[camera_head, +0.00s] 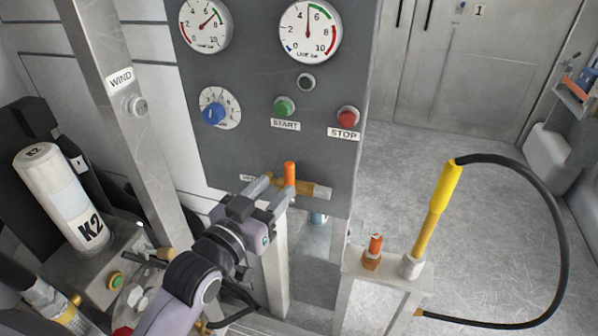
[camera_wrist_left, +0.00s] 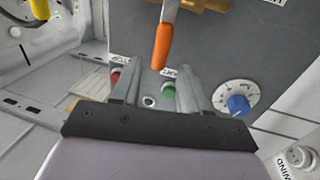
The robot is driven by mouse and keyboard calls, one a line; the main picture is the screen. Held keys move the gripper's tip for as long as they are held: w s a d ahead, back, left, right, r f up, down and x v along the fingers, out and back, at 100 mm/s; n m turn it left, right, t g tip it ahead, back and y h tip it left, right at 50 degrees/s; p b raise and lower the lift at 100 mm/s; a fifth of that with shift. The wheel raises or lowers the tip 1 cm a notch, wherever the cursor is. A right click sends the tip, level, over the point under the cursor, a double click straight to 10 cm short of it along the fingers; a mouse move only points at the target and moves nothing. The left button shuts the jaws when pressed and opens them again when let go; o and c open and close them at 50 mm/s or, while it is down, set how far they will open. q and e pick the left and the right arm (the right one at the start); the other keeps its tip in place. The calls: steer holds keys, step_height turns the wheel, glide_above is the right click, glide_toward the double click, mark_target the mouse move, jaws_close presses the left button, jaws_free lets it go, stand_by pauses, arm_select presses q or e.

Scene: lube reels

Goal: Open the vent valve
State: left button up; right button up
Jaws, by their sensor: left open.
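The vent valve has an upright orange handle (camera_head: 289,172) and a brass body (camera_head: 312,190) low on the grey panel. A small label to its left is partly hidden by my gripper. My left gripper (camera_head: 277,186) is open at the handle, with its fingertips close to it. In the left wrist view the orange handle (camera_wrist_left: 162,47) shows in line with the gap between the two fingers (camera_wrist_left: 158,75). I cannot tell whether a finger touches it. My right gripper is in neither view.
The panel carries two gauges (camera_head: 310,31), a blue knob (camera_head: 213,113), a green start button (camera_head: 284,106) and a red stop button (camera_head: 348,117). A post with a second orange-handled valve (camera_head: 375,245) and a yellow nozzle (camera_head: 439,205) with black hose stands right. Floor beyond is clear.

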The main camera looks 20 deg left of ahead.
mark_target(287, 176)
arm_select(q)
steer(key=shift+x, duration=3.3)
steer(key=shift+c, duration=0.3)
jaws_close()
